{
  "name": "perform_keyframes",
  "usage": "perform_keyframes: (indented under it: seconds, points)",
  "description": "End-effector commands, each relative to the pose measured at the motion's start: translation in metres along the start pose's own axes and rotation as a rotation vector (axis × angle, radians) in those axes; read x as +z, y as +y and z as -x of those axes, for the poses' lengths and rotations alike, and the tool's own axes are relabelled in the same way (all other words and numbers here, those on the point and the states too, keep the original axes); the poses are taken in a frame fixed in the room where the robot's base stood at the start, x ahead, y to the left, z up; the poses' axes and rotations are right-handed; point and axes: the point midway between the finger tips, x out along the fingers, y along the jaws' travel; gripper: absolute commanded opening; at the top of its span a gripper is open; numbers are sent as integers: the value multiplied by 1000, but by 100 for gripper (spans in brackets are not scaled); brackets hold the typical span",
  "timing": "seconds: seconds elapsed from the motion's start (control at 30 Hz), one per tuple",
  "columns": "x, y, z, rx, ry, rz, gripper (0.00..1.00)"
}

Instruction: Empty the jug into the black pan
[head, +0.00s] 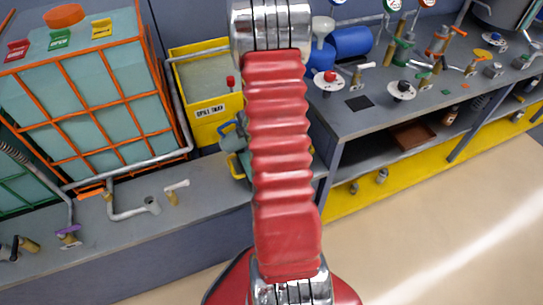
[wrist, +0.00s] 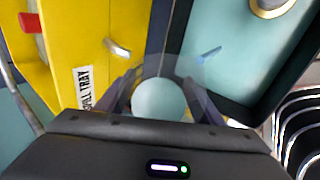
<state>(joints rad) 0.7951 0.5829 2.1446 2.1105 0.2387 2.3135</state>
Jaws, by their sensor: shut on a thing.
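In the wrist view my gripper (wrist: 160,105) is shut on the jug (wrist: 205,80). The jug looks clear-walled, with a round pale teal surface inside, seen from above between the fingers. In the head view my red arm hides the gripper and most of the jug; a blue curved part (head: 229,141) shows at the arm's left edge, and I cannot tell whether it belongs to the jug. In the wrist view a broad teal area with a thick black rim (wrist: 250,112) lies beyond the jug to the right. It may be the black pan, but I cannot be sure.
A yellow spill tray (head: 206,127) stands left of the arm and shows in the wrist view (wrist: 72,40). A teal tank in an orange cage (head: 95,85) is at the left. The grey bench (head: 365,120) at the right carries valves, pipes and a blue cylinder (head: 352,42).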

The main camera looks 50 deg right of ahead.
Motion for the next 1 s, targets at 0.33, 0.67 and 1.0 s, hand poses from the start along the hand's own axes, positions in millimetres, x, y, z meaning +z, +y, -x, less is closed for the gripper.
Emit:
perform_keyframes:
  seconds: [0.33, 0.67, 1.0]
  points:
    - [4, 0, -2, 18, 23, -18, 22]
    - [3, 0, -2, 32, 45, -33, 22]
    - [3, -1, -3, 45, 66, -45, 22]
